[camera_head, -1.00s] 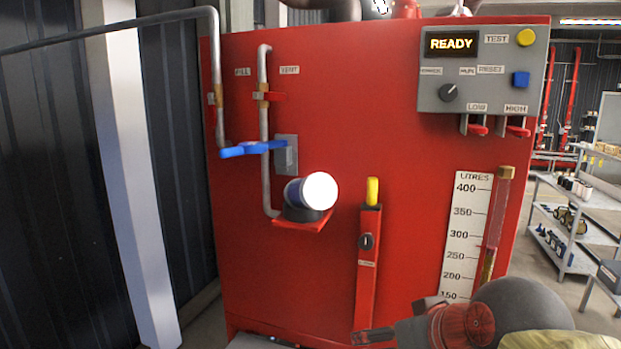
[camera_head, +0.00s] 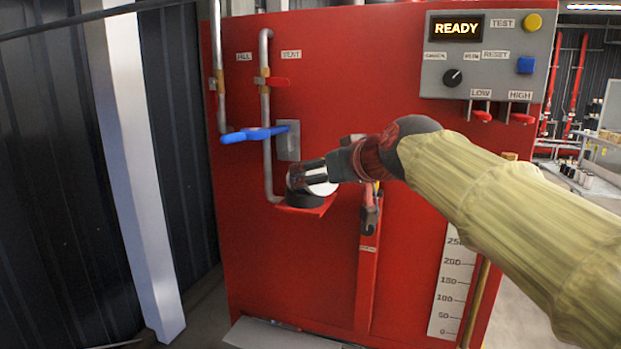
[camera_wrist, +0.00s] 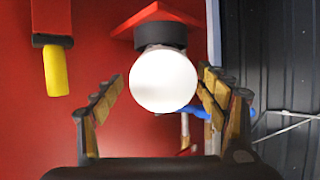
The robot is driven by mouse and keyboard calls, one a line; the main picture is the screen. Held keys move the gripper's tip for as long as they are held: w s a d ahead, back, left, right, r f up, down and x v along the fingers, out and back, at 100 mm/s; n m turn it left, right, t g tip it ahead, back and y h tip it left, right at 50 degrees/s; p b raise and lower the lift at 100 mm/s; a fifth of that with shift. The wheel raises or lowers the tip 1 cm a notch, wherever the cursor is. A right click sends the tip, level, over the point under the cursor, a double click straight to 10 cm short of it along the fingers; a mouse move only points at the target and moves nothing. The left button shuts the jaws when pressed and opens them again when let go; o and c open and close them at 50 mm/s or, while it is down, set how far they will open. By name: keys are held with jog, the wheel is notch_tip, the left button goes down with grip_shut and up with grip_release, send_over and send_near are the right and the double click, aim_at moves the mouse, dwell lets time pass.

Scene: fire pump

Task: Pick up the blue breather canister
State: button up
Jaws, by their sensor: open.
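The breather canister (camera_head: 318,184) sits on its dark round base on a small red shelf (camera_head: 312,208) on the red cabinet's front. In the wrist view its round white end (camera_wrist: 163,82) faces me, and its blue side is hidden.
A blue valve handle (camera_head: 255,134) and grey pipe (camera_head: 267,110) are close on the left. A red bracket (camera_head: 366,270) with a yellow-topped lever is just right of the shelf. The control box (camera_head: 485,65) reading READY is above right. The floor lies below.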

jog(key=x, duration=0.4)
jog(key=shift+w+a+p, duration=0.15)
jog(key=shift+a+p, duration=0.15)
jog(key=shift+p, duration=0.1)
jog(key=shift+d, duration=0.1)
jog(key=shift+c, duration=1.7)
jog(key=c, duration=1.1)
jog(key=shift+r, duration=0.1)
jog(key=shift+c, duration=0.9)
